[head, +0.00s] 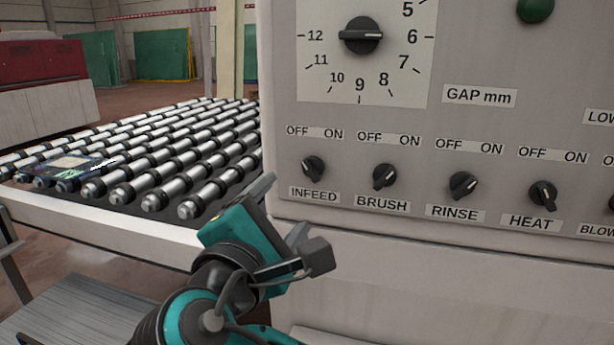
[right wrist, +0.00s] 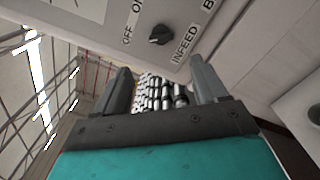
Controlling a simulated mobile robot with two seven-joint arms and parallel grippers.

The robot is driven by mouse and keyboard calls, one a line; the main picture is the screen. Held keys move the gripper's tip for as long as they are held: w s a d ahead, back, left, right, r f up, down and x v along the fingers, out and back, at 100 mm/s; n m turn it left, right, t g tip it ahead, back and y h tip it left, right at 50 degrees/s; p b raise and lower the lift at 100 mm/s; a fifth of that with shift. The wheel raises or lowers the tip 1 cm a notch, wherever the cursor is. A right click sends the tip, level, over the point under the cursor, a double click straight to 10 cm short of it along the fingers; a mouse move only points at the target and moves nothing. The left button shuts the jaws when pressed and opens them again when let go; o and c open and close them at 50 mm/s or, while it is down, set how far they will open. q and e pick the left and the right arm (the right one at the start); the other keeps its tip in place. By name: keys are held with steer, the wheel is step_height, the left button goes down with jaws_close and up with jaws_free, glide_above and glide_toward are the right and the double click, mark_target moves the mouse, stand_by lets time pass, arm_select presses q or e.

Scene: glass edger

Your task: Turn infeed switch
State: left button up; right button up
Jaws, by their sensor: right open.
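The infeed switch (head: 313,168) is a black rotary knob on the grey control panel, above the INFEED label and below the OFF and ON marks. Its pointer leans toward the OFF side in the head view. It also shows in the right wrist view (right wrist: 160,34), beyond the fingers. My right gripper (head: 283,212) is below and left of the knob, apart from it. Its two fingers (right wrist: 155,88) are spread with nothing between them. My left gripper is not in view.
The brush switch (head: 385,176), rinse switch (head: 462,185) and heat switch (head: 543,195) sit in a row to the right. A large gap dial (head: 361,36) is above. A roller conveyor (head: 150,165) runs at the left, with a dark panel (head: 68,166) on it.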

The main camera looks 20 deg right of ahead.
mark_target(310, 173)
steer(key=x, duration=1.2)
steer(key=shift+c, duration=0.4)
steer(key=shift+f, duration=0.1)
steer(key=c, duration=1)
